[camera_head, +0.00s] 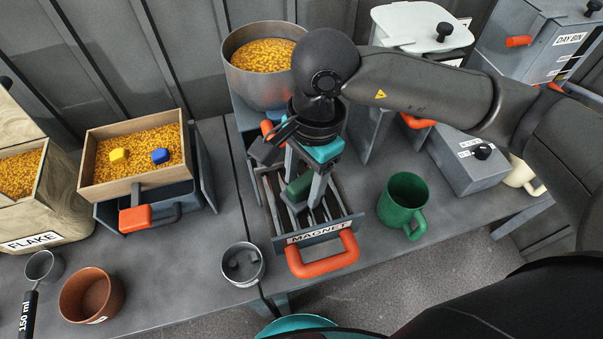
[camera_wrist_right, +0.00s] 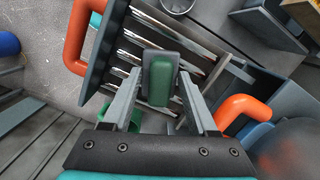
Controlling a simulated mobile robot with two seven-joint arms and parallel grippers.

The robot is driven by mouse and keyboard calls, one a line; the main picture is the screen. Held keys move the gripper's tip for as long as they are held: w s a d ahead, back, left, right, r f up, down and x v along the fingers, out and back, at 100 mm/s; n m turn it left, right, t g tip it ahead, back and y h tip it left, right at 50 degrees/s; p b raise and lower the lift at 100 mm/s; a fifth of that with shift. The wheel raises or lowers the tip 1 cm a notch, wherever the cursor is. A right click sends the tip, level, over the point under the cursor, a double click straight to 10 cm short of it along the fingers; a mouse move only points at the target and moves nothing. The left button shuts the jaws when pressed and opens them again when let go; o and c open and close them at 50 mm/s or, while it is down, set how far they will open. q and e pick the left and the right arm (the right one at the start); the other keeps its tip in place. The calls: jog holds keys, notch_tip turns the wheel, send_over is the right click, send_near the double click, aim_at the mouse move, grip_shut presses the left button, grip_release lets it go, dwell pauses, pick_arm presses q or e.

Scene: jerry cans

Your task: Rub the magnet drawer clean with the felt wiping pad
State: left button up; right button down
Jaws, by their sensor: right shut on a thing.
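The magnet drawer (camera_head: 318,233) is pulled out, with a "MAGNET" label and an orange handle (camera_head: 325,258) on its front. Several dark bars with bright edges run along inside it. My right gripper (camera_head: 303,193) reaches down into the drawer from above, shut on the felt wiping pad (camera_head: 298,187), a green block. In the right wrist view the pad (camera_wrist_right: 160,82) sits between the two fingers, over the bars of the drawer (camera_wrist_right: 98,62). Whether the pad's underside touches the bars is hidden. My left gripper is not in view.
A green mug (camera_head: 404,204) stands right of the drawer, and a small metal cup (camera_head: 243,264) stands left of its front. A wooden box (camera_head: 108,190) of yellow grain is farther left. A metal hopper bowl (camera_head: 236,75) rises behind the drawer. Bench space lies between the box and drawer.

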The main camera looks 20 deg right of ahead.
jog(key=shift+s+f, duration=0.2)
jog(key=shift+s, duration=0.05)
jog(key=shift+s+d+r, duration=0.1)
jog(key=shift+s+d, duration=0.05)
jog(key=shift+s, duration=1.15)
jog(key=shift+w, duration=0.1)
jog(key=shift+w+b, duration=0.5)
jog(key=shift+w, duration=0.75)
jog(key=shift+w+r, duration=0.15)
jog(key=shift+r, duration=0.05)
jog(key=shift+w+f+b, duration=0.2)
jog(key=shift+w+b, duration=0.4)
jog(key=shift+w, duration=0.6)
